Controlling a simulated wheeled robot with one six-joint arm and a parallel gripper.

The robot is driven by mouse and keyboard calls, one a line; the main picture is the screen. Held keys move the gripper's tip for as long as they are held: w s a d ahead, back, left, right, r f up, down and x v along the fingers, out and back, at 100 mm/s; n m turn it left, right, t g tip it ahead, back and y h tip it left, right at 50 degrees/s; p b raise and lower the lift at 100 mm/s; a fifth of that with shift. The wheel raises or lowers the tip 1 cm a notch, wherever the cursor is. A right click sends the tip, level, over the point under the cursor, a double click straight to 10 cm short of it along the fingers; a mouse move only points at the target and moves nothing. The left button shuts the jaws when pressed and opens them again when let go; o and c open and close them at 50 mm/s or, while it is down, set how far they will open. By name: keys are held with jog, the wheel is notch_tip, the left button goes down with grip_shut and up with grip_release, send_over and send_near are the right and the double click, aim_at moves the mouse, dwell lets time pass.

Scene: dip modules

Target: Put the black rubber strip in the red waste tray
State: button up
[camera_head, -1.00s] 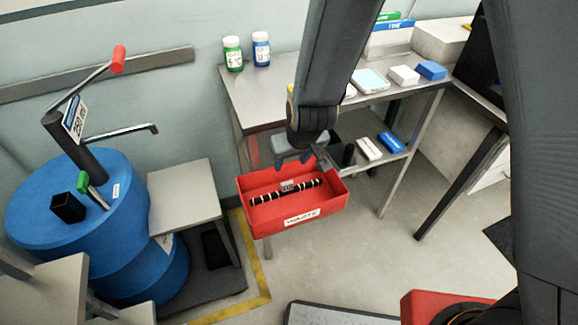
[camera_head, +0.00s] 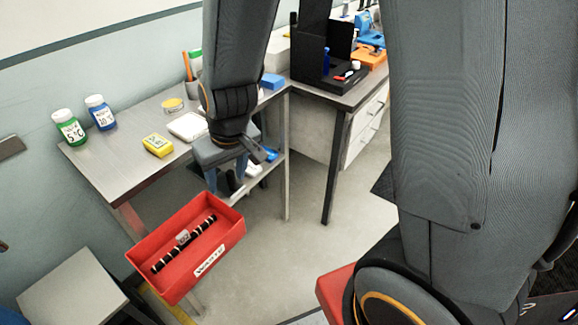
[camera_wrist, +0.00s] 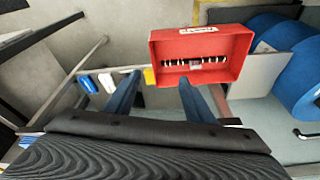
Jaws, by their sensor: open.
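The black rubber strip (camera_head: 170,257), with pale bands and a small tag, lies flat inside the red waste tray (camera_head: 208,262). In the wrist view the strip (camera_wrist: 176,63) also lies in the tray (camera_wrist: 240,45), clear of its walls. My gripper (camera_head: 228,190) is open and empty, up and to the right of the tray in the head view. In the wrist view its two blue fingers (camera_wrist: 160,80) stand apart, with the tray beyond them and nothing between them. My wrist hides part of the table behind it.
A metal table (camera_head: 125,160) holds a green-labelled bottle (camera_head: 69,127), a blue-labelled bottle (camera_head: 100,112), a yellow box (camera_head: 158,145) and a white tray (camera_head: 188,126). A second bench (camera_head: 345,95) stands at the back right. The floor (camera_head: 270,250) right of the tray is open.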

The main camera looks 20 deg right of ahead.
jog(key=s+d+r+m, duration=0.1)
jog(key=s+d, duration=0.2)
jog(key=d, duration=0.4)
jog(key=s+d+r+m+g+h+b, duration=0.1)
jog(key=s+d+r+m, duration=0.1)
jog(key=s+d, duration=0.2)
jog(key=d, duration=0.3)
jog(key=shift+g, duration=0.3)
jog(key=shift+c, duration=0.4)
